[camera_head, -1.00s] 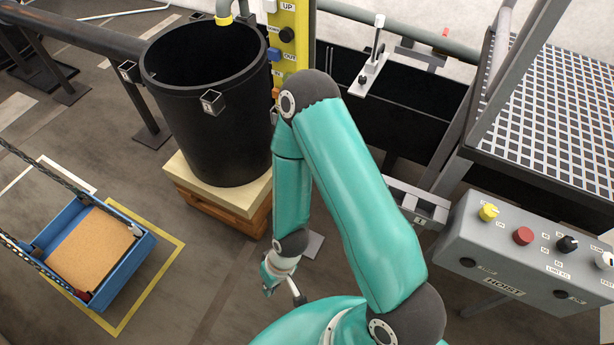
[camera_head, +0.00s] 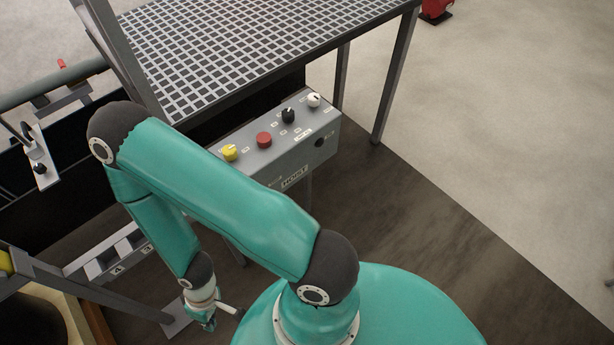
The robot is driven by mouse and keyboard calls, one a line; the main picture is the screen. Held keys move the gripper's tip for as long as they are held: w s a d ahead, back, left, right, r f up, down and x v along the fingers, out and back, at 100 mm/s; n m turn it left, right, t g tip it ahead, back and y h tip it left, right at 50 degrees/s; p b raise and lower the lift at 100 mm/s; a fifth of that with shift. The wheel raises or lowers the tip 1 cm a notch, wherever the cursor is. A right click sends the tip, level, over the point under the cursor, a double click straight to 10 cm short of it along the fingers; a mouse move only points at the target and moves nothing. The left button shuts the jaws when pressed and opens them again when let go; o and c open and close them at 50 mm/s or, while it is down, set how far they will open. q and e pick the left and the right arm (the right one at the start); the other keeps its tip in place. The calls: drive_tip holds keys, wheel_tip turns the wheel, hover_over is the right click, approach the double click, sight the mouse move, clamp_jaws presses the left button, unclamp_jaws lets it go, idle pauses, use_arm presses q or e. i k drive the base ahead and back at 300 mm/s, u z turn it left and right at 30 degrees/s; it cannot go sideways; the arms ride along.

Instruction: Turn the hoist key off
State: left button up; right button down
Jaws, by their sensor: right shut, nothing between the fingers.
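The grey hoist control box (camera_head: 262,160), with a HOIST label on its front, stands right of centre. Along its top are a yellow knob (camera_head: 229,152), a red button (camera_head: 264,139), a black knob (camera_head: 288,115) and a white knob (camera_head: 314,99). A dark round part (camera_head: 319,142) is on its right front. I cannot tell which control is the hoist key. My right gripper (camera_head: 210,323) is shut and empty, low in the picture, below and left of the box. My right arm crosses in front of the box's lower left. My left gripper is out of view.
A gridded platform (camera_head: 250,45) on dark legs stands behind the box. A grey frame (camera_head: 120,250) and a dark trough lie to the left. A small lever fixture (camera_head: 40,160) is at far left. The floor to the right is open.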

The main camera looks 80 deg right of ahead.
sight(229, 152)
drive_tip(key=u, duration=0.15)
drive_tip(key=i, duration=0.25)
drive_tip(key=z, duration=2.25)
drive_tip(key=k, duration=0.5)
drive_tip(key=z, duration=0.55)
drive_tip(key=i, duration=0.5)
drive_tip(key=u, duration=0.3)
